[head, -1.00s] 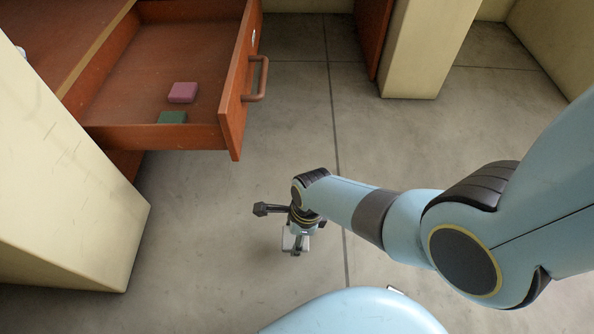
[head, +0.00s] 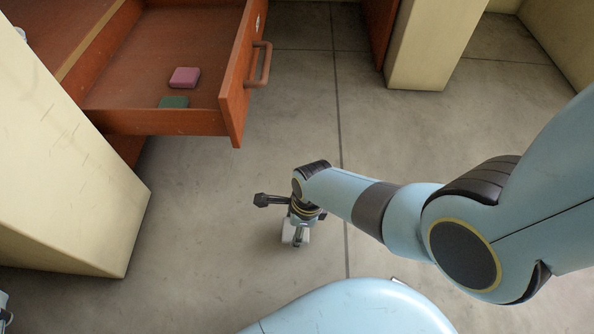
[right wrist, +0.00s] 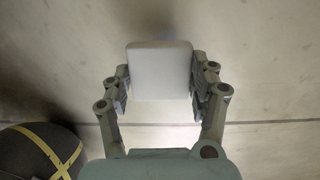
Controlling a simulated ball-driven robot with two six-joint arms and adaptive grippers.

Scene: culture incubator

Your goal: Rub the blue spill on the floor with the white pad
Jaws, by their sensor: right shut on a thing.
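My right gripper (head: 297,236) is shut on the white pad (head: 288,233) low over the floor (head: 215,215), in the middle of the head view. In the right wrist view the white pad (right wrist: 160,72) sits between the two fingers of the right gripper (right wrist: 160,88), with bare grey floor around it. I cannot tell whether the pad touches the floor. No blue spill shows in either view. My left gripper is not clearly in view; only a small pale-blue part shows at the lower left edge of the head view.
An open wooden drawer (head: 175,122) stands at the upper left with a pink block (head: 184,77) and a green block (head: 174,102) in it. A cream panel (head: 70,180) is at the left, a cream post (head: 428,45) at the back. Floor between them is clear.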

